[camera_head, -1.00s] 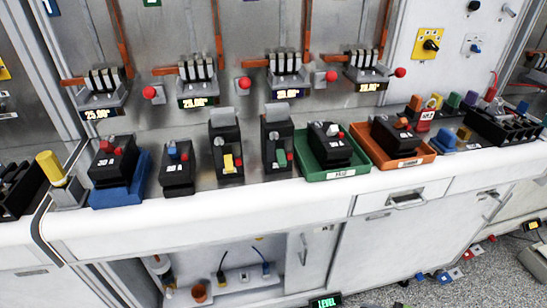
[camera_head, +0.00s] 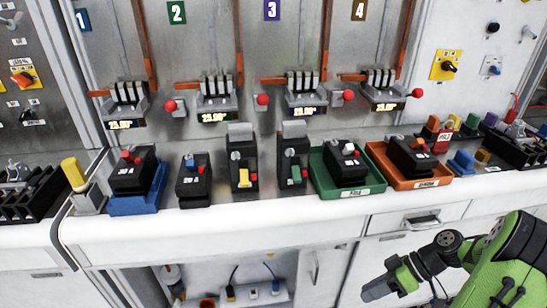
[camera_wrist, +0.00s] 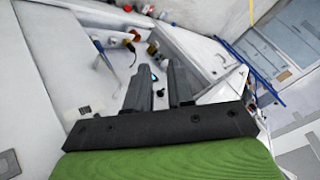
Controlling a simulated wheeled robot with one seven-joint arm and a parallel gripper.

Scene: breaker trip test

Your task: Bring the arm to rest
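My green arm (camera_head: 500,260) is at the lower right of the head view, in front of the white cabinet and below the counter edge. My gripper (camera_head: 378,289) points left there. In the wrist view its two dark fingers (camera_wrist: 158,85) stand apart with a gap between them, so it is open. Nothing is held between them.
The counter (camera_head: 250,222) carries several breakers, a blue stand (camera_head: 140,200), a green tray (camera_head: 345,192) and an orange tray (camera_head: 428,182). The cabinet drawer (camera_head: 415,220) and an open shelf (camera_head: 255,295) are below. My gripper appears clear of the counter items.

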